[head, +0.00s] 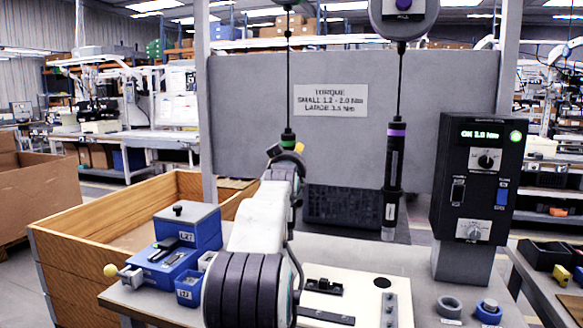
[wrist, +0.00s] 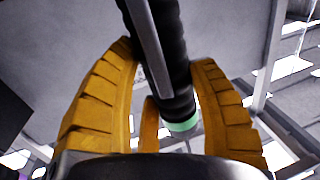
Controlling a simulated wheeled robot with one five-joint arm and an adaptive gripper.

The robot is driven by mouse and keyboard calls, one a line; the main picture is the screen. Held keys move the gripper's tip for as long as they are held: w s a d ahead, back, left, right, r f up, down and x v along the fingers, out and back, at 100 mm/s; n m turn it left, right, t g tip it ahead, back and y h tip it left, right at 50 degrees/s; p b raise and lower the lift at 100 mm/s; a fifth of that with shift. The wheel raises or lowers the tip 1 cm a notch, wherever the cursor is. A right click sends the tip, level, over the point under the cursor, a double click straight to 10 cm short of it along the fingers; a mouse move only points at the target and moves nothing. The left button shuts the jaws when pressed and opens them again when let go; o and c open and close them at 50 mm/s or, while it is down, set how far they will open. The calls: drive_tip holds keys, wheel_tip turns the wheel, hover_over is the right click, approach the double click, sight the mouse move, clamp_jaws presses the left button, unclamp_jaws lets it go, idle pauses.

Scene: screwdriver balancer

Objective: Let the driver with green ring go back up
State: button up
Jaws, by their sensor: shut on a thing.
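The driver with the green ring (head: 288,139) hangs on its black cord at the upper left of the grey panel. My arm hides most of its body in the head view. In the wrist view the dark driver (wrist: 160,50) passes between the yellow fingers of my gripper (wrist: 163,105), with the green ring (wrist: 183,125) low near the palm. My gripper is shut around the driver's body; in the head view only a little yellow of a finger (head: 299,148) shows. The driver with the purple ring (head: 395,160) hangs free to the right.
A torque controller (head: 480,175) with a green display stands at the right. Below lie a white fixture plate (head: 345,290), a blue screw feeder (head: 172,255) and small round holders (head: 449,306). A wooden crate (head: 70,255) stands at the left.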

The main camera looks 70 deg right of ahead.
sight(291, 144)
drive_tip(key=shift+r+p, duration=2.25)
drive_tip(key=o, duration=1.3)
drive_tip(key=shift+o, duration=0.7)
drive_tip(key=shift+f, duration=0.15)
drive_tip(key=shift+o, duration=1.2)
